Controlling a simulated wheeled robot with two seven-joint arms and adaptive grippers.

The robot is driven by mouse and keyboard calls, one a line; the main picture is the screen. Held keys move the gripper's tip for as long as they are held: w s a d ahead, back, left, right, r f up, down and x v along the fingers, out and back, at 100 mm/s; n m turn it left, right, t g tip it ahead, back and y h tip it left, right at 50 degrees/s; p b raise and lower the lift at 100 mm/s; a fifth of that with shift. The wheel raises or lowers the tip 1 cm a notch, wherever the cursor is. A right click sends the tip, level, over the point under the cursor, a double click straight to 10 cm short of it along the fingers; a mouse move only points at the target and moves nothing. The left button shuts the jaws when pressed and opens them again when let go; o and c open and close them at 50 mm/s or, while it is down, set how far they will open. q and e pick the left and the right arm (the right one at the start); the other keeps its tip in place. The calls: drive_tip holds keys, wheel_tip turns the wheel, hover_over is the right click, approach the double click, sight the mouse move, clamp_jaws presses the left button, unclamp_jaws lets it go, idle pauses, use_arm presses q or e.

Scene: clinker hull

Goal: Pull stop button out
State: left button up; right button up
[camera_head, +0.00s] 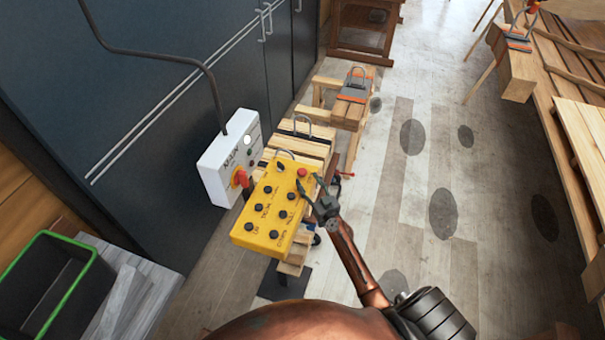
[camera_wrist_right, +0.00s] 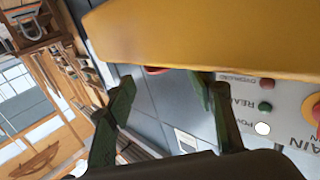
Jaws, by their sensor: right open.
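A yellow control box (camera_head: 268,218) with several black knobs lies on a wooden stand. A red stop button (camera_head: 302,172) sits at its upper right corner. My right gripper (camera_head: 311,182) is open beside that corner, its fingers close to the button. In the right wrist view the box (camera_wrist_right: 210,35) fills the top. A sliver of red, likely the button (camera_wrist_right: 155,70), shows past its edge between the fingertips of my right gripper (camera_wrist_right: 163,80). Most of the button is hidden there, so contact cannot be told. My left gripper is not in view.
A white switch box (camera_head: 218,168) with a red rotary handle (camera_head: 240,178) stands just left of the yellow box. Dark cabinets (camera_head: 150,110) line the left. A green-rimmed black bin (camera_head: 88,262) is at lower left. Wooden hull planks are at right, with open floor (camera_head: 400,190) between.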

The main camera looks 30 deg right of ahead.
sight(304, 175)
drive_tip(key=w, duration=0.3)
drive_tip(key=shift+w+d+f, duration=0.1)
drive_tip(key=shift+w+d, duration=0.1)
drive_tip(key=shift+w, duration=0.5)
drive_tip(key=shift+c, duration=0.2)
drive_tip(key=c, duration=1.3)
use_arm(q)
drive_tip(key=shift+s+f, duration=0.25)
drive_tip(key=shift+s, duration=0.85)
use_arm(e)
clamp_jaws()
